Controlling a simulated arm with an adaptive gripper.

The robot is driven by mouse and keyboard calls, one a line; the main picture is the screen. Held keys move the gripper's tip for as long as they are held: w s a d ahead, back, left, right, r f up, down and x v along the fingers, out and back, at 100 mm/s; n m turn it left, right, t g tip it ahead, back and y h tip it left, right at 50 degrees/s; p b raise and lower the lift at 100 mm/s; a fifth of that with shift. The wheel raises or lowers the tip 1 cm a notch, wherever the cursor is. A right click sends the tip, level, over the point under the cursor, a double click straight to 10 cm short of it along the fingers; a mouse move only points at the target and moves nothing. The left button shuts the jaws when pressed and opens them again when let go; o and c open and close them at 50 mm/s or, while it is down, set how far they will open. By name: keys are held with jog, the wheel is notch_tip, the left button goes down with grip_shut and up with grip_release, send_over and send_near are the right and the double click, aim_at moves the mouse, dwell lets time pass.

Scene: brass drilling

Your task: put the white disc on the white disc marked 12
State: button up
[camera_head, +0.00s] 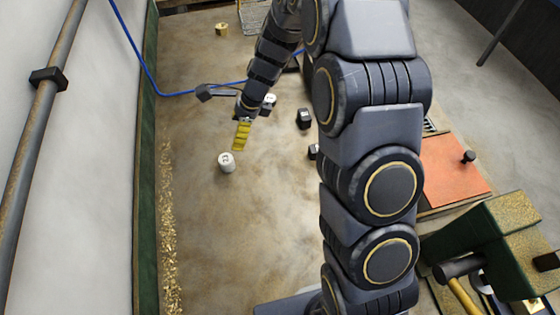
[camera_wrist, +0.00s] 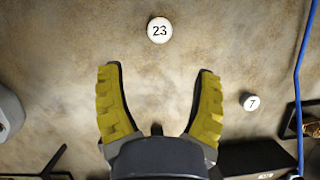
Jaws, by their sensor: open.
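A white disc marked 23 (camera_wrist: 159,30) lies beyond my fingertips in the wrist view. A smaller-looking white disc marked 7 (camera_wrist: 250,102) lies right of my fingers. My gripper (camera_wrist: 158,80) has its yellow fingers spread, with only bare surface between them. In the head view my gripper (camera_head: 239,148) hangs just above and right of a white, cylinder-like piece (camera_head: 227,162), whose number is too small to read. No marking 12 is readable in either view.
Black weights (camera_head: 304,118) stand right of my gripper. A brass piece (camera_head: 221,29) is at the far end. A blue cable (camera_head: 185,94) crosses the surface. A red mat (camera_head: 450,168), a hammer (camera_head: 464,293) and a green machine lie right.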

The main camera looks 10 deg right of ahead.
jog(key=s+d+r+n+g+h, duration=0.1)
jog(key=s+d+r+n, duration=0.1)
jog(key=s+r+n, duration=0.8)
jog(key=s+d+r+n+h, duration=0.1)
jog(key=s+d+r+n, duration=0.2)
jog(key=s, duration=0.7)
jog(key=s+d+r+n+g+h, duration=0.1)
jog(key=s+d+r+n+h, duration=0.1)
jog(key=s+n, duration=0.4)
jog(key=s+d+r, duration=0.1)
jog(key=s+d, duration=0.1)
jog(key=s, duration=0.1)
jog(key=shift+s+r+n+h, duration=0.3)
jog(key=shift+s+r+n, duration=0.05)
jog(key=shift+n, duration=0.05)
